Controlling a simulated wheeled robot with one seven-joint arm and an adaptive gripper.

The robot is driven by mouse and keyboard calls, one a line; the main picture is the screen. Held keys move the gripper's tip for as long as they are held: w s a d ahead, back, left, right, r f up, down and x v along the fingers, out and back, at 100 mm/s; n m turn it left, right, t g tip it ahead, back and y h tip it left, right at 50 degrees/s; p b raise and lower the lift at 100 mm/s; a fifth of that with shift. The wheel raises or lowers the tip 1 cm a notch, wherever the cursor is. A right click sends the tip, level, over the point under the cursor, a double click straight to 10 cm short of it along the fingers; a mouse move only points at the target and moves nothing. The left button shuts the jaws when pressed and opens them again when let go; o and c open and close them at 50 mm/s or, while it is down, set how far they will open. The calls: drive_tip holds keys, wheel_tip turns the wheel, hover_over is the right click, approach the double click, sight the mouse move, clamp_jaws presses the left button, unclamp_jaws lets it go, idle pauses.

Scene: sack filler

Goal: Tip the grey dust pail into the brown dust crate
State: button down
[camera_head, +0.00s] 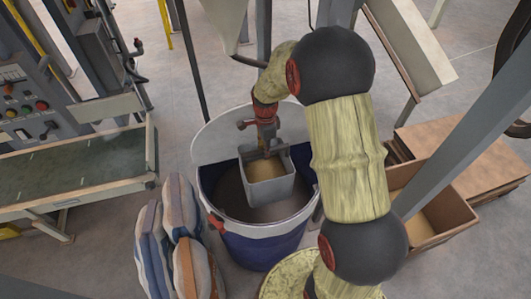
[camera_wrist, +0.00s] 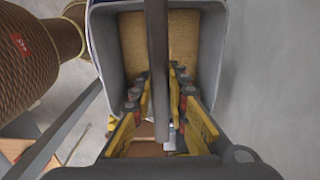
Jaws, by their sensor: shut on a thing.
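The grey dust pail (camera_head: 268,190) hangs in or just above the mouth of a blue-and-white drum; its exact height is unclear. Tan dust lies inside the pail, which looks about upright. My gripper (camera_head: 266,152) is shut on the pail's handle. In the wrist view my gripper (camera_wrist: 160,108) has its yellow-and-black fingers on either side of the grey handle bar, with the pail (camera_wrist: 104,50) beyond. The brown dust crate (camera_head: 453,211) appears to be the open box at the right, partly hidden by my arm and a grey post.
The drum (camera_head: 262,250) has a pale raised back panel (camera_head: 222,130) and dark contents. Striped sacks (camera_head: 185,235) stand left of it. A grey post (camera_head: 465,125) slants across the crate. A brown flat-topped stack (camera_head: 475,150) lies behind the crate. A control panel (camera_head: 30,105) is far left.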

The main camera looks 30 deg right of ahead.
wheel_tip(320, 180, up, 6)
drive_tip(key=p, duration=0.3)
drive_tip(key=s+a+r, duration=0.1)
drive_tip(key=s+a, duration=0.1)
drive_tip(key=s, duration=0.9)
drive_tip(key=shift+s+a+p, duration=0.2)
drive_tip(key=shift+s+p, duration=0.1)
drive_tip(key=shift+s, duration=0.2)
idle(1.2)
